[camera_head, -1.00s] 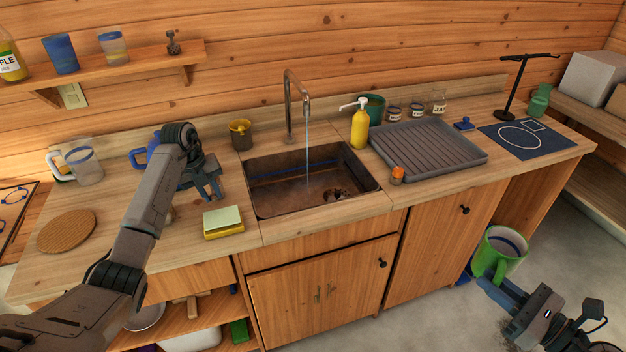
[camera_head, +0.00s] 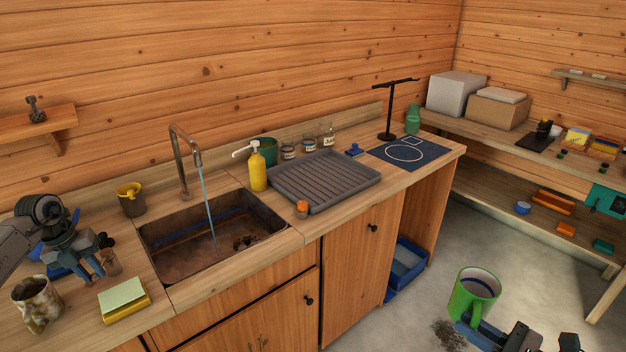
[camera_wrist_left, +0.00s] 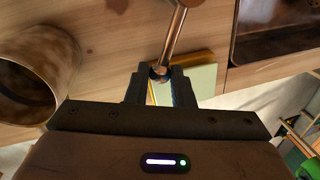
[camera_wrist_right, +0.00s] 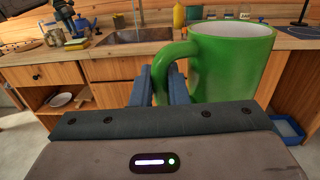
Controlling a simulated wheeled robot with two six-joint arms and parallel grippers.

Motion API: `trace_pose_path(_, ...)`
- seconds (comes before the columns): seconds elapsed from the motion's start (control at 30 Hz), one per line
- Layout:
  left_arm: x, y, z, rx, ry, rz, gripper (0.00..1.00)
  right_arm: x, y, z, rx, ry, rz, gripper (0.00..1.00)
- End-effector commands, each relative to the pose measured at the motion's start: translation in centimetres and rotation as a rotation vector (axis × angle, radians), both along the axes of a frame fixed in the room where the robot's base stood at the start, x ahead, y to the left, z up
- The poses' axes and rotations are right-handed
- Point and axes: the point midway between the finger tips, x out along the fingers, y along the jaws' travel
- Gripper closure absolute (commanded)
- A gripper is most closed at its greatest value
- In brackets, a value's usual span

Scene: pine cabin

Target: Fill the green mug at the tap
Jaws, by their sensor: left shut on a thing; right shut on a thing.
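The green mug (camera_head: 474,296) is upright in the air over the floor, right of the counter. My right gripper (camera_head: 468,328) is shut on its handle, which fills the space between the fingers in the right wrist view (camera_wrist_right: 172,68). The mug's bottom inside is hidden. The tap (camera_head: 180,160) stands behind the sink (camera_head: 170,262), and a bluish stream of water (camera_head: 208,205) falls from its spout into the sink. My left gripper (camera_head: 88,272) is left of the sink, low over the counter. It is shut on a shiny metal rod (camera_wrist_left: 174,35); what the rod joins is unclear.
A mottled mug (camera_head: 36,303) and yellow sponge (camera_head: 128,311) sit near the left gripper. A yellow pump bottle (camera_head: 258,170) and grey drying rack (camera_head: 325,180) stand right of the sink. A blue bin (camera_head: 405,262) is under the counter. The floor around the mug is open.

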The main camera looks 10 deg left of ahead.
Motion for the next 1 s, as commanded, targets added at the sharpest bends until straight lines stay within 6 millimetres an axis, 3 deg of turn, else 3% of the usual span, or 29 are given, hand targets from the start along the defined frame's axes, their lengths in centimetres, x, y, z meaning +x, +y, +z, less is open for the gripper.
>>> trace_pose_path(0.1,-0.1,0.1,-0.4,-0.005,0.001,-0.039,1.0,0.0,0.0,-1.0,0.0,-0.001,0.0,1.0)
trace_pose_path(0.43,-0.1,0.1,-0.1,-0.006,-0.001,-0.053,1.0,0.0,0.0,-0.8,0.0,-0.001,0.0,1.0)
trace_pose_path(0.47,-0.1,0.1,-0.1,-0.006,-0.001,-0.053,0.77,0.0,0.0,-0.8,0.0,-0.001,0.0,1.0)
trace_pose_path(0.57,-0.1,0.1,0.0,-0.005,-0.002,-0.052,0.57,0.0,0.0,-0.8,0.0,-0.001,0.0,1.0)
trace_pose_path(0.87,0.0,0.2,0.1,-0.002,-0.004,-0.051,0.57,0.0,0.0,-0.9,0.0,-0.001,0.0,1.0)
trace_pose_path(1.0,-0.1,0.5,1.3,0.0,-0.005,-0.05,0.57,0.0,0.0,-1.3,0.0,-0.001,0.0,1.0)
